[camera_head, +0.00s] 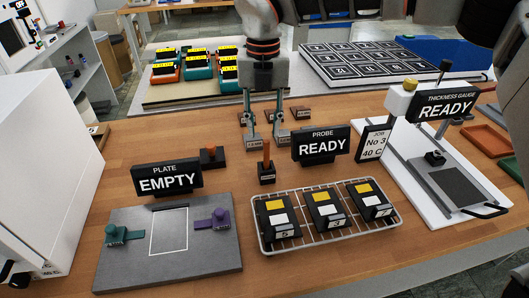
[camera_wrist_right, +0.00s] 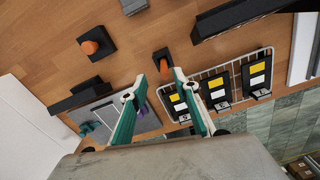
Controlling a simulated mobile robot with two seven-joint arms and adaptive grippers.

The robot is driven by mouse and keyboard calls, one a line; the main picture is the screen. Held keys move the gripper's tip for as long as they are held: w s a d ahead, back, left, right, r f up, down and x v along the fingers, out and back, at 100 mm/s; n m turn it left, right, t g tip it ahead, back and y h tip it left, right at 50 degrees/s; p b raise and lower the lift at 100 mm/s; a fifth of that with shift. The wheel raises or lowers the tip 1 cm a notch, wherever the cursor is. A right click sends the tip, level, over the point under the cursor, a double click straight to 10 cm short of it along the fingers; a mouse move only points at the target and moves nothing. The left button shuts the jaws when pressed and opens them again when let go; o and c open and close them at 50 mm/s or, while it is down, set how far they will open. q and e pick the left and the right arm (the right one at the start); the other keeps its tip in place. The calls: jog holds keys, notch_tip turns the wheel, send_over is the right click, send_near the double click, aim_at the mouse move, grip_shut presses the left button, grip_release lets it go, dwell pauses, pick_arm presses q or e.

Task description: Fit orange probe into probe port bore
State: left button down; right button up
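The orange probe (camera_head: 266,155) stands upright in a small black block (camera_head: 267,175) left of the PROBE READY sign. My right gripper (camera_head: 265,138) points down above and behind it, open and empty. In the right wrist view the orange probe (camera_wrist_right: 164,67) shows just beyond and between the open fingertips of my right gripper (camera_wrist_right: 158,84). A second black block (camera_head: 212,160) stands behind the PLATE sign. The wrist view shows an orange round top (camera_wrist_right: 90,47) on it. I cannot make out a bore there. My left gripper is not in view.
The PROBE sign (camera_head: 321,144) and PLATE sign (camera_head: 168,177) stand close on either side. A wire rack (camera_head: 262,238) with black cartridges and a grey plate base (camera_head: 120,270) lie in front. The thickness gauge (camera_head: 450,185) is at right. Bare wood lies between the blocks.

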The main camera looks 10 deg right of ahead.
aim_at(267, 141)
jog(key=shift+s+f, duration=0.35)
jog(key=shift+f, duration=0.5)
jog(key=f, duration=0.3)
jog(key=shift+s+d+f, duration=0.1)
jog(key=shift+d+f, duration=0.2)
jog(key=shift+f, duration=0.6)
grip_shut()
